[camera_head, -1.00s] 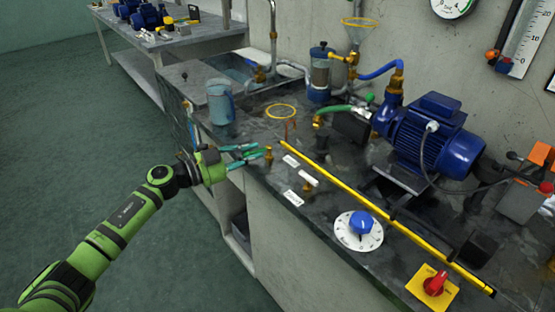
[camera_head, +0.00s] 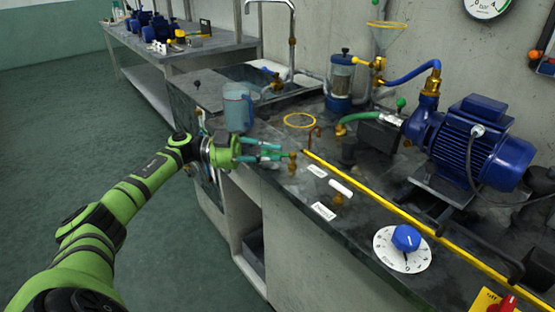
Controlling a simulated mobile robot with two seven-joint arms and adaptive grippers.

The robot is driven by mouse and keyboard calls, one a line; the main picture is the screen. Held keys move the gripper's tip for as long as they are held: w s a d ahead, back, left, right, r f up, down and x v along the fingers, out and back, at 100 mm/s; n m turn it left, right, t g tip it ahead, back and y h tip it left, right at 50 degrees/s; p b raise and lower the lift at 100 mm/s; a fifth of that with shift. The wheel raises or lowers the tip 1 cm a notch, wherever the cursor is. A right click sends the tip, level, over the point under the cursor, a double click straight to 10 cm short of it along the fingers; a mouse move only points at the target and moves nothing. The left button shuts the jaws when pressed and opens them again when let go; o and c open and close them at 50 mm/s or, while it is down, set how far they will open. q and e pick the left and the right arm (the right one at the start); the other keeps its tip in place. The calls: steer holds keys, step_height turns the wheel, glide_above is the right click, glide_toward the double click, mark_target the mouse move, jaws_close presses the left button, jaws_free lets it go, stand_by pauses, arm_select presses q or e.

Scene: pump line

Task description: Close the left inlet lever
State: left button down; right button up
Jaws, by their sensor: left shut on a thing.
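My left gripper (camera_head: 275,152) reaches in from the left over the front edge of the dark worktop. Its teal fingers are at the left brass inlet valve (camera_head: 292,164), shut on its lever, which is mostly hidden by the fingers. The right inlet valve (camera_head: 338,199) stands nearer to me, apart from the gripper, with a white lever (camera_head: 341,187) on top. A white label (camera_head: 317,171) lies beside the left valve and another (camera_head: 323,211) beside the right one. My right gripper is not in view.
A yellow rail (camera_head: 375,210) runs diagonally behind the valves. A blue jug (camera_head: 237,108) stands behind the gripper by the sink. A blue pump motor (camera_head: 485,145) and a blue-knobbed dial (camera_head: 405,238) are to the right. Open floor lies left.

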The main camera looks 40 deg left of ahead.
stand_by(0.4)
arm_select(q)
steer(key=c, duration=1.3)
jaws_free()
steer(key=shift+c, duration=0.2)
